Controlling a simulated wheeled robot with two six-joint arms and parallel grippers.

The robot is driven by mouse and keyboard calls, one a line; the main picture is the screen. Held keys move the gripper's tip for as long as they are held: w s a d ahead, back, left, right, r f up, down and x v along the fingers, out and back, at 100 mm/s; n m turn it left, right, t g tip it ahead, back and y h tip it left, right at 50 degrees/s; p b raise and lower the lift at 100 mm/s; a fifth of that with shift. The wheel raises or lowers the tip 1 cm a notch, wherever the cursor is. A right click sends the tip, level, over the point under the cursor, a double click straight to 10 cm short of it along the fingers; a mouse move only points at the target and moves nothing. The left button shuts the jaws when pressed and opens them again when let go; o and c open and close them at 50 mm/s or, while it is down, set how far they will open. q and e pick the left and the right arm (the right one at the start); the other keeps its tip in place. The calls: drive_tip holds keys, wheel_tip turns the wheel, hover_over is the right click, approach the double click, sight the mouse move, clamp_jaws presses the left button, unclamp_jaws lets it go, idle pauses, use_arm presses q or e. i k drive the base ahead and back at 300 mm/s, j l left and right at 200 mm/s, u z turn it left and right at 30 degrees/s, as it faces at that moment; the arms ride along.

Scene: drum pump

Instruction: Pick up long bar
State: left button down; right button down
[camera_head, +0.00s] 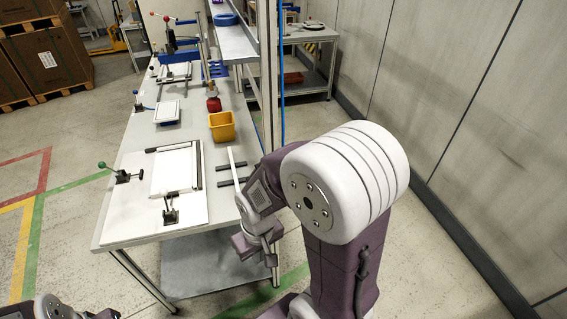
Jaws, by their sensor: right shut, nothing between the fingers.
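A long, thin pale bar (231,161) lies near the right edge of the workbench, across two short dark supports (231,165). Its near end runs toward my right arm, which may hide part of it. My right gripper (256,258) hangs past the bench's near right corner, below the bar's near end and apart from it. It is shut and empty. Of my left arm, only parts show at the bottom left edge; its gripper cannot be made out.
The workbench (135,150) carries a white plate fixture (174,172) with toggle clamps, a yellow bin (221,127), a red bottle (214,103) and a small white scale-like box (167,112). A post and blue cable rise behind the bar. A wall stands at right.

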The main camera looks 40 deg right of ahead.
sight(235, 177)
drive_tip(key=z, duration=0.8)
drive_tip(key=i+j+z, duration=0.15)
drive_tip(key=z, duration=0.25)
drive_tip(key=i+j+z, duration=0.25)
drive_tip(key=z, duration=0.15)
drive_tip(key=i+j+z, duration=0.15)
drive_tip(key=j+z, duration=0.2)
drive_tip(key=i+j+z, duration=0.15)
drive_tip(key=j+z, duration=0.25)
drive_tip(key=l, duration=0.15)
